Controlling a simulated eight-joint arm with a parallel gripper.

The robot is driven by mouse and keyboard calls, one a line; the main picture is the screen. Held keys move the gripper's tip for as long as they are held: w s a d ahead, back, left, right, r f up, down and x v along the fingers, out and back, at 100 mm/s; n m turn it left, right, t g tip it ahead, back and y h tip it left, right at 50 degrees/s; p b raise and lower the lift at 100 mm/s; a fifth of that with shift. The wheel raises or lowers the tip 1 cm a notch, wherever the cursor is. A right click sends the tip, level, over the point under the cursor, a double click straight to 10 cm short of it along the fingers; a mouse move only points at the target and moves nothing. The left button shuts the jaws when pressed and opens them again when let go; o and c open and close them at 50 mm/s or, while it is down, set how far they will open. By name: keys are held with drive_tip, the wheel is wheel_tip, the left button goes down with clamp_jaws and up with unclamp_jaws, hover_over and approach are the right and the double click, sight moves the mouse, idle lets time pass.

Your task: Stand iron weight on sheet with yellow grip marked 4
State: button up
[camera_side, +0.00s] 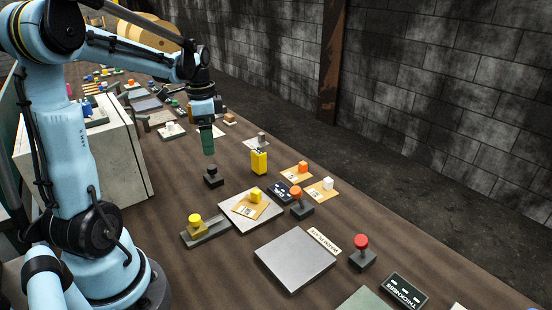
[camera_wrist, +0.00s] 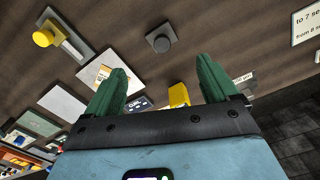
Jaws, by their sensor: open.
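A dark weight with a black knob (camera_side: 213,177) stands on the brown table, and I take it for the iron weight. It also shows at the top middle of the wrist view (camera_wrist: 160,42). My gripper (camera_side: 208,152) hangs above it with a gap between. In the wrist view its green fingers (camera_wrist: 160,75) are spread with nothing held. An orange-tan sheet with a yellow grip (camera_side: 246,208) lies on a light plate (camera_side: 234,221). The number on it is too small to read. In the wrist view, my left finger partly covers this sheet (camera_wrist: 102,74).
A yellow block (camera_side: 259,162) stands beyond the weight. Two more sheets, with orange (camera_side: 302,168) and white (camera_side: 328,184) grips, lie to the right. Red-knobbed (camera_side: 361,253), orange-knobbed (camera_side: 301,203) and yellow-knobbed (camera_side: 195,225) pieces stand around. A bare grey plate (camera_side: 295,260) lies in front.

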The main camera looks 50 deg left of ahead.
sight(212, 167)
drive_tip(key=shift+a+f, duration=0.2)
drive_tip(key=shift+f, duration=0.4)
drive_tip(key=shift+w+f, duration=0.15)
drive_tip(key=shift+f, duration=5.35)
drive_tip(key=shift+c, duration=0.3)
drive_tip(key=c, duration=1.5)
drive_tip(key=shift+r, duration=0.2)
